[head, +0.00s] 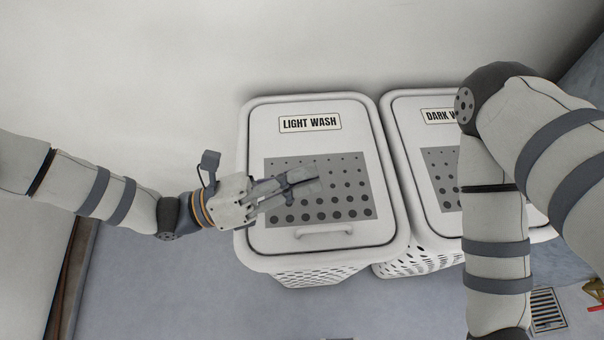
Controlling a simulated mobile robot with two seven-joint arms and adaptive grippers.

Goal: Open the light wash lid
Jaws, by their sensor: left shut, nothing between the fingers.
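The light wash lid (270,145) is white, with a "LIGHT WASH" label and a grey dotted panel. It lies closed on a white hamper (310,274). Its bar handle (324,230) is at the front edge of the lid. My left gripper (312,176) is shut and empty, over the dotted panel and behind the handle in the picture. I cannot tell whether it touches the lid. My right arm comes in from the right, but its gripper is out of the picture.
A dark wash hamper (405,110) stands close on the right, partly hidden by my right arm. A white wall is behind. Grey floor (190,290) is free in front and at left. A floor grate (547,308) is at lower right, near a brass and red fitting (595,290).

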